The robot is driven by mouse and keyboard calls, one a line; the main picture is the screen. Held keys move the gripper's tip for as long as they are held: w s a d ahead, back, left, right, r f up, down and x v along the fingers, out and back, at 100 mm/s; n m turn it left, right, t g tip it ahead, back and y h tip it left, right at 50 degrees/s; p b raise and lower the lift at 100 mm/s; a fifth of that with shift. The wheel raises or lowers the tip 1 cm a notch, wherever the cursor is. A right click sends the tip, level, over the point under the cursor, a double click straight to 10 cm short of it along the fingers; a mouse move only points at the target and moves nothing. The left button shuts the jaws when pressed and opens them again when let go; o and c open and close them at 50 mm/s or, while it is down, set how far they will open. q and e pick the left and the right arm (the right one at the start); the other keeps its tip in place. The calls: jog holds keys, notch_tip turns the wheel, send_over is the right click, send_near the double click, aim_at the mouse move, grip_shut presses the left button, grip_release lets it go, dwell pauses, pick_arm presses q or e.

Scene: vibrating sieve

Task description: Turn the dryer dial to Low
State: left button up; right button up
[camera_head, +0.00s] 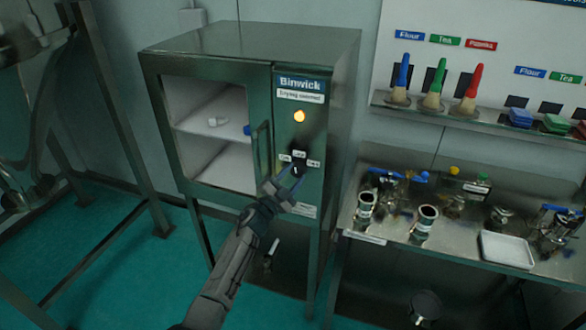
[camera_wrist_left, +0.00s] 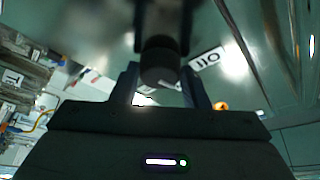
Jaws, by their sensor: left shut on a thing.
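The dryer (camera_head: 250,48) is a green metal cabinet with a glass door and a control panel marked Binwick on its right. Small white labels (camera_head: 299,154) surround the dial low on the panel. My left gripper (camera_head: 291,178) reaches up to that spot and covers most of the dial. In the left wrist view the dial (camera_wrist_left: 160,62) is a dark round knob between the two fingers of my left gripper (camera_wrist_left: 166,84), which is shut on it. A white label (camera_wrist_left: 205,60) shows upside down beside it and seems to read Off. Where the dial points is hidden. My right gripper is out of view.
An orange lamp (camera_head: 299,116) glows above the dial. The door handle (camera_head: 262,150) stands out just left of my gripper. A steel bench (camera_head: 375,225) with jars, clamps and a white tray (camera_head: 506,249) is at the right.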

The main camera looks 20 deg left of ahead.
pick_arm(q)
jog(key=shift+a+r+m+g+h+p, duration=0.15)
jog(key=shift+m+g+h+p, duration=0.3)
jog(key=shift+m+p, duration=0.85)
jog(key=shift+m, duration=0.3)
jog(key=o, duration=1)
jog(key=shift+b, duration=0.3)
jog(key=shift+b+v, duration=1.2)
jog(key=shift+v, duration=4.15)
